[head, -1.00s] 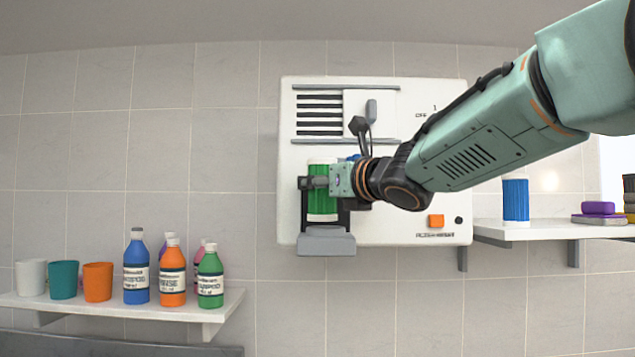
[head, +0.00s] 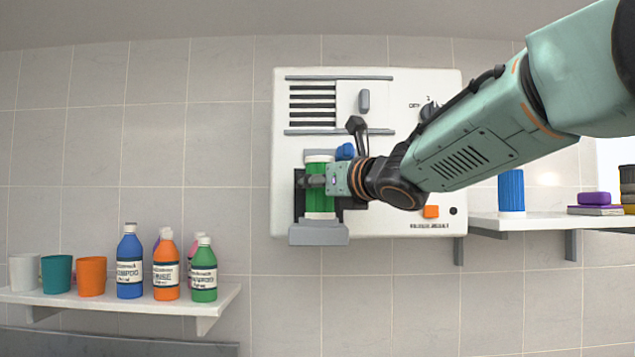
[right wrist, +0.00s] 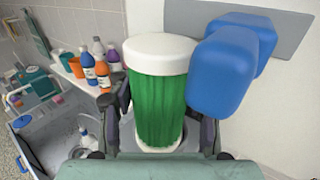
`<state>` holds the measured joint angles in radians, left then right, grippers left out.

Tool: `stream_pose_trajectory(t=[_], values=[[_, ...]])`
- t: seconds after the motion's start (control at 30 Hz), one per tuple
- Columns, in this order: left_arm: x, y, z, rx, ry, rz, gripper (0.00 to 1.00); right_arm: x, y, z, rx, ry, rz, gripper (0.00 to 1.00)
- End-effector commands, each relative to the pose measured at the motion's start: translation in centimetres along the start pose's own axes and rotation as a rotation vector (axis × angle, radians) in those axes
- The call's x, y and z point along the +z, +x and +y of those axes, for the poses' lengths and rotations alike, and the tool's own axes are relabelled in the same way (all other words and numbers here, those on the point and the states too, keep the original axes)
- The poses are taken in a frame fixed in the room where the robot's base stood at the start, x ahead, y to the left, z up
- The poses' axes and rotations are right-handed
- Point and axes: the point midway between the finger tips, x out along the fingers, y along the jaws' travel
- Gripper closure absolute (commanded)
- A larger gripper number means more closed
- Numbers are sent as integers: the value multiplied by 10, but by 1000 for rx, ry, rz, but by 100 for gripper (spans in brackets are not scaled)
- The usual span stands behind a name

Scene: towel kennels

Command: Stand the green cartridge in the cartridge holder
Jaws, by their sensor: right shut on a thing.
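The green cartridge (head: 319,200), ribbed with a white cap, stands upright at the left part of the white wall unit (head: 400,150). My right gripper (head: 318,182) is shut on its side; in the right wrist view the fingers flank the cartridge (right wrist: 160,95). The grey cartridge holder (head: 319,234) juts out just below the cartridge. I cannot tell whether the cartridge's lower end rests in it. A blue handle (head: 345,151) is just behind the cap, large beside it in the right wrist view (right wrist: 225,72). My left gripper is not in view.
A left shelf (head: 215,308) carries several bottles and cups. A right shelf (head: 530,222) holds a blue ribbed cartridge (head: 511,190) and stacked folded items (head: 597,203). The wall between the left shelf and the unit is clear.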

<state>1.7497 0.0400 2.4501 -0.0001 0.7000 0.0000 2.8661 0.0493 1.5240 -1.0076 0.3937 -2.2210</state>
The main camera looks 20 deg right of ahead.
Motion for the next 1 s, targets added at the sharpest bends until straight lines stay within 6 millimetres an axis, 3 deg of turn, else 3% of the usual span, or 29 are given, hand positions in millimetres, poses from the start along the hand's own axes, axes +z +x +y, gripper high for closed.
stream_pose_trajectory(t=[0.03,0.07,0.4,1.0], values=[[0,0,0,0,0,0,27,-14,2,-1,-4,1,26,100],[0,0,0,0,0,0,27,-14,2,-1,-4,1,25,54],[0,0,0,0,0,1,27,-8,3,-1,-2,1,16,25],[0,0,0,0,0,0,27,-7,2,-1,-2,1,12,24]])
